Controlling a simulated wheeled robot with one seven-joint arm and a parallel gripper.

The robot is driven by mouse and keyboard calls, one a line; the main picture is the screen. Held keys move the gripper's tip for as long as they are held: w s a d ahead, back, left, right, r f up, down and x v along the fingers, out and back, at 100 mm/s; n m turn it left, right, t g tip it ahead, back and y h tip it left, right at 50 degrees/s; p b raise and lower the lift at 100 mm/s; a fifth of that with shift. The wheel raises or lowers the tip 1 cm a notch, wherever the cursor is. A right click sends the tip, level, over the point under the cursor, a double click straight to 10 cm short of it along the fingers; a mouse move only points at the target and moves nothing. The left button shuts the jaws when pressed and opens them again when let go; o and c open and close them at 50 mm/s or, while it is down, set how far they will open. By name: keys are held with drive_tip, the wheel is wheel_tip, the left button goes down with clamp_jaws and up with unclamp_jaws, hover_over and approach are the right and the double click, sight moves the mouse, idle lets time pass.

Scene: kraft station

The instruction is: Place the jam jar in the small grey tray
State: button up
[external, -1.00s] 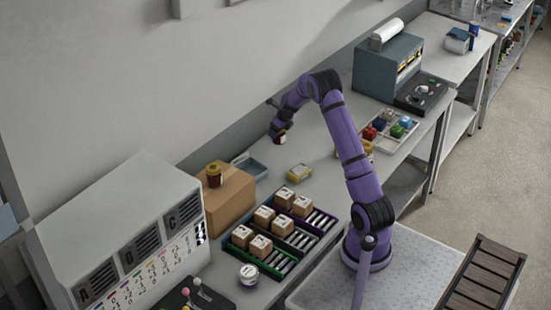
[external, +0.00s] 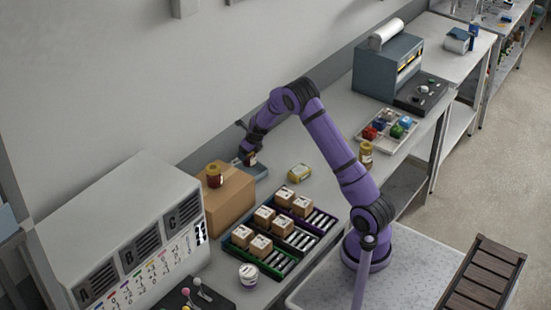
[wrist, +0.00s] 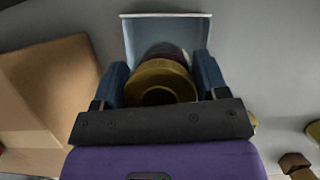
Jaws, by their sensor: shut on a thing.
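My gripper (external: 246,153) is shut on the jam jar (external: 251,160), a small dark red jar. The wrist view shows the jar's gold lid (wrist: 161,80) facing the camera between my two blue fingers. The small grey tray (external: 262,172), blue-grey with low walls, lies on the bench beside the cardboard box. In the external view the jar and gripper are over the tray and partly hide it. In the wrist view the tray (wrist: 128,38) shows behind the jar; I cannot tell how high the jar is above its floor.
A cardboard box (external: 232,197) with a gold-lidded jar (external: 214,174) on top stands close left of the tray. A yellow tin (external: 299,171) lies to the right. Racks with small boxes (external: 263,216) are in front. Another gold-lidded jar (external: 366,152) stands further right.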

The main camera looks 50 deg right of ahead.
sight(248, 162)
drive_tip(key=shift+f, duration=2.85)
drive_tip(key=shift+f, duration=0.15)
drive_tip(key=o, duration=1.1)
drive_tip(key=shift+o, duration=0.2)
